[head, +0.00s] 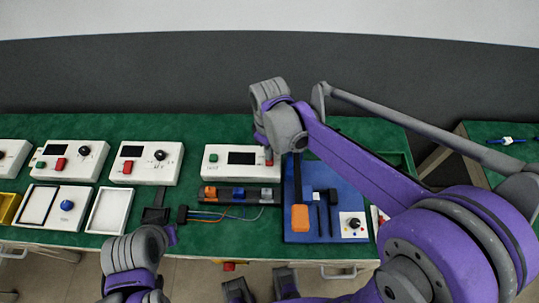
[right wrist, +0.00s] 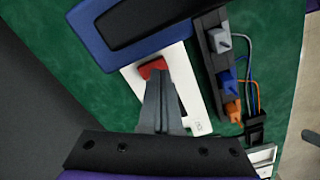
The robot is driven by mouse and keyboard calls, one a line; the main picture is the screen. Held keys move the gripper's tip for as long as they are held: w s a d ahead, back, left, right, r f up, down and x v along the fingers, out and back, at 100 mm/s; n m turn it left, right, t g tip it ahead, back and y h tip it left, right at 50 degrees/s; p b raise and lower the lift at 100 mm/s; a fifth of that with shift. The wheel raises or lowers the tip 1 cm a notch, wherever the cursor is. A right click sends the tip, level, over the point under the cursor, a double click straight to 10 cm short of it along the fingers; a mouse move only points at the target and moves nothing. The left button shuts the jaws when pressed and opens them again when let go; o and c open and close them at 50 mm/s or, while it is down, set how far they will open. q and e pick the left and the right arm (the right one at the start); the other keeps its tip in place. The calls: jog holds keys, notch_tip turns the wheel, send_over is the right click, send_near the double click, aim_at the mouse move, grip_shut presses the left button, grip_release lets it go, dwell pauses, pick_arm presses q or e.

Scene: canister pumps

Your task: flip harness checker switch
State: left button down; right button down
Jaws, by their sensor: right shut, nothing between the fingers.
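The harness checker (head: 230,165) is a white box with a dark screen and a green button, mid-table in the head view. In the right wrist view its white face (right wrist: 185,85) lies under my gripper. The red switch (right wrist: 153,68) is at the tips of my right gripper (right wrist: 157,80), which is shut and empty. The tips overlap the switch in the picture; I cannot tell whether they touch. In the head view my right wrist partly covers the switch end. My left gripper (head: 157,205) seems to be the dark shape over the table's front; its jaw state is unclear.
A connector block (head: 240,195) with coloured plugs and wires lies in front of the checker. A blue tool mat (head: 293,228) is to the right. Other white boxes (head: 147,165) and a white tray (head: 110,212) stand to the left. Green table behind the boxes is clear.

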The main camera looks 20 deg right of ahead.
jog(key=shift+r+p, duration=1.3)
jog(key=shift+r, duration=1.05)
